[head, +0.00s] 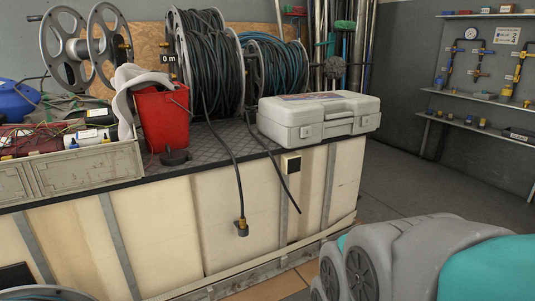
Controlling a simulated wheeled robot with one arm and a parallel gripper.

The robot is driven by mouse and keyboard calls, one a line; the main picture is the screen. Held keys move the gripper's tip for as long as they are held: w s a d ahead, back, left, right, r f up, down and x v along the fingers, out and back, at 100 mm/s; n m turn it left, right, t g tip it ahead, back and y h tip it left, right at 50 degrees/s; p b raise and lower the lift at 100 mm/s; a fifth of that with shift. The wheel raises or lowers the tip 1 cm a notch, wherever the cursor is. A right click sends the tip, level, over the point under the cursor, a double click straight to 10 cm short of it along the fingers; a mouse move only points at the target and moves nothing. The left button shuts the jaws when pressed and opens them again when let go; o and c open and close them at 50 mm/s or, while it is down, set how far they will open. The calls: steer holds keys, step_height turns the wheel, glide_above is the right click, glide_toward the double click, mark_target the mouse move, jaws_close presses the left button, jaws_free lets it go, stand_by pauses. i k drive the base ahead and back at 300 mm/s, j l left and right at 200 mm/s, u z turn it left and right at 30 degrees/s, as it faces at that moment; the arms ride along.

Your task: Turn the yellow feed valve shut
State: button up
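I cannot single out the yellow feed valve for certain. Small yellow-orange fittings show on the pipe pieces (480,57) on the right wall shelves, too small to read as open or shut. A small yellow fitting (125,44) is also at the hub of the empty metal reel (85,48) at upper left. A dark hose hangs down the bench front and ends in a yellow-brown fitting (242,226). My gripper is not in view; grey and teal links of my arm fill the lower right corner.
The long bench (228,190) carries full hose reels (208,62), a red bucket (161,117), a grey case (318,117) and a crate (75,172) of clutter. Shelves (490,121) line the right wall. Grey floor (410,185) between bench and shelves is clear.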

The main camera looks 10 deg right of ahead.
mark_target(517, 68)
steer(key=i+l+z, duration=0.15)
steer(key=z, duration=0.3)
steer(key=i+l+z, duration=0.25)
steer(key=z, duration=0.2)
steer(key=i+l+z, duration=0.2)
steer(key=z, duration=0.25)
steer(key=i+z, duration=0.25)
steer(key=z, duration=0.2)
steer(key=i+l, duration=0.1)
steer(key=i, duration=0.5)
steer(key=i+l, duration=0.1)
steer(key=i, duration=0.55)
steer(key=i+u, duration=0.1)
steer(key=i, duration=0.5)
steer(key=i+u, duration=0.1)
steer(key=i, duration=0.5)
steer(key=i+l+u, duration=0.1)
steer(key=i, duration=0.5)
steer(key=i+l+u, duration=0.15)
steer(key=i, duration=0.45)
